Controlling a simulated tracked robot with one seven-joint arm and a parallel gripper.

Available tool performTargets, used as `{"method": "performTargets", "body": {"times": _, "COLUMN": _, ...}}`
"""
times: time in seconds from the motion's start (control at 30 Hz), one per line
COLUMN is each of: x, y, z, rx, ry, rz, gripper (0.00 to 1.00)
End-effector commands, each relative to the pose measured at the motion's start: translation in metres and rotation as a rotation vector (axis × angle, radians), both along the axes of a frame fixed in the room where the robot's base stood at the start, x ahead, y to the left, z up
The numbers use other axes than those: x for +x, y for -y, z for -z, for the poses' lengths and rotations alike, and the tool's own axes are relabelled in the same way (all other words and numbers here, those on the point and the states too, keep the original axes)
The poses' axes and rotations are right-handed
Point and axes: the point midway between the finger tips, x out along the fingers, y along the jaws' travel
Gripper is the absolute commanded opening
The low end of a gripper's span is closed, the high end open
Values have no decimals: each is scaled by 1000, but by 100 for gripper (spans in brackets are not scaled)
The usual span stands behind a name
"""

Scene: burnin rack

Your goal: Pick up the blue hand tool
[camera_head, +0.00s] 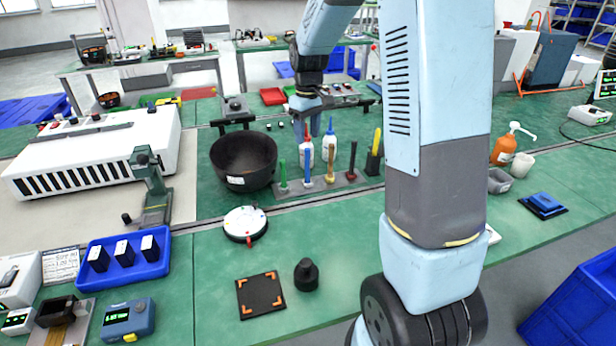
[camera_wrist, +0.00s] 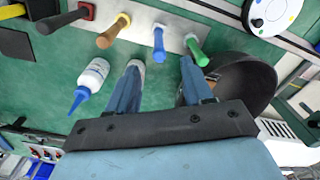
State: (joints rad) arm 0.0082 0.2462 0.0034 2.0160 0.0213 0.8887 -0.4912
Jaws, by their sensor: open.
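The blue hand tool (camera_head: 308,165) stands upright in a pale rack strip (camera_head: 318,182) on the green bench, between a green-handled tool (camera_head: 283,174) and a wooden-handled tool (camera_head: 331,162). In the wrist view the blue tool (camera_wrist: 159,42) shows just beyond the gap between my fingers, with the green tool (camera_wrist: 195,50) to its right and the wooden tool (camera_wrist: 113,32) to its left. My gripper (camera_wrist: 160,68) is open and empty. In the head view my gripper (camera_head: 306,126) hangs above and behind the tool row, apart from the blue tool.
A black bowl (camera_head: 243,165) stands left of the row, close to my right finger in the wrist view. A dark-handled tool (camera_head: 352,160) and a black holder (camera_head: 374,162) are to the right.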

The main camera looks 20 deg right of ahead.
Motion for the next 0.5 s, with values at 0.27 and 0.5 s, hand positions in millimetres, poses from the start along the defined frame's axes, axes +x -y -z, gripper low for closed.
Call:
{"method": "performTargets", "body": {"times": 0.27, "x": -1, "y": -1, "z": 47, "rx": 0, "ry": -3, "rz": 0, "gripper": 51}}
{"method": "performTargets", "body": {"times": 0.5, "x": -1, "y": -1, "z": 61, "rx": 0, "ry": 0, "rz": 1, "gripper": 51}}
